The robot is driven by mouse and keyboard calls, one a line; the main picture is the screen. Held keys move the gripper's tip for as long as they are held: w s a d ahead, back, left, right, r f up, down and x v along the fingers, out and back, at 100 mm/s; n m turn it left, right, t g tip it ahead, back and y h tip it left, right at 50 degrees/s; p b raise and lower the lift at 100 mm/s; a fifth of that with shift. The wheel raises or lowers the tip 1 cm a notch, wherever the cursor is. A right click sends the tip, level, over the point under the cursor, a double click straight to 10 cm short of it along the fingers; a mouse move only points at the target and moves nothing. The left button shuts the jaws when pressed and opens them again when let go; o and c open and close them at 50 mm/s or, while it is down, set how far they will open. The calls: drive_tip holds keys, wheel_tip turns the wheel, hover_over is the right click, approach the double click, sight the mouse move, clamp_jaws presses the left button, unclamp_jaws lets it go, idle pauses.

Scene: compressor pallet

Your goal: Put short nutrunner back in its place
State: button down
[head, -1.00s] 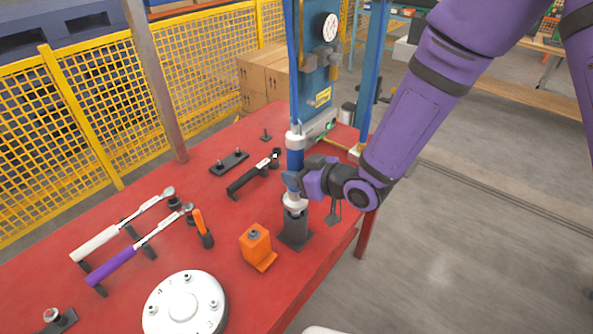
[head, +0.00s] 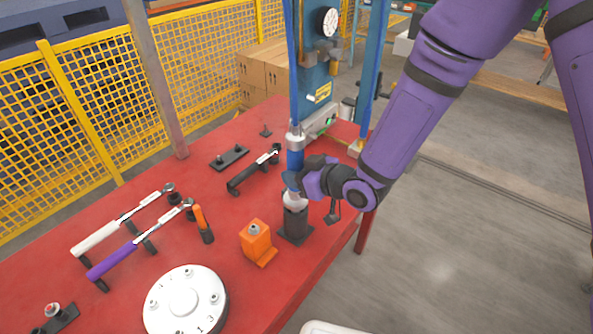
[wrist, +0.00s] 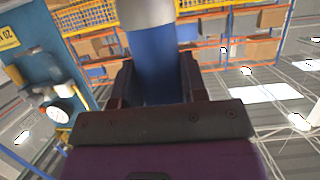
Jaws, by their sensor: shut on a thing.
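The short nutrunner (head: 295,158) is an upright blue tool with silver ends, and it hangs on a blue hose. Its lower end is at the black holder (head: 296,224) on the red table, and I cannot tell how deep it sits there. My gripper (head: 293,182) comes from the right and is shut around the blue body. In the wrist view the blue nutrunner body (wrist: 160,70) stands between the two dark fingers, with a silver collar above. The far side of the tool is hidden.
An orange block (head: 256,240) stands left of the holder. A white numbered disc (head: 186,303), torque wrenches (head: 135,245) and an orange-handled tool (head: 203,223) lie on the red table (head: 120,290). A blue column (head: 318,90) rises behind.

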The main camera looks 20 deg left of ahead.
drive_tip(key=shift+f, duration=1.15)
idle(0.4)
drive_tip(key=c, duration=0.6)
unclamp_jaws()
drive_tip(key=shift+f, duration=0.1)
drive_tip(key=v, duration=1.1)
drive_tip(key=shift+w, duration=0.15)
